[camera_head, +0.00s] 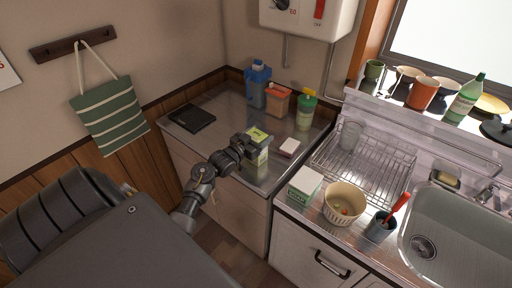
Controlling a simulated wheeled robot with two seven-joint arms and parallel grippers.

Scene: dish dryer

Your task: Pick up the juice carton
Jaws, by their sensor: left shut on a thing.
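The juice carton (260,157) is a small box with a yellow-green top and a pale body, at the front part of the metal counter. My left arm reaches in from the lower left, and my left gripper (251,143) is shut on the carton near its top. The carton looks upright. The gripper hides part of it, and I cannot tell whether its base touches the counter. My right gripper is not in view.
Behind stand a blue container (257,88), an orange container (278,102) and a green bottle (305,112). A black flat object (192,118) lies left. A dish rack (365,165) and sink (455,235) are right.

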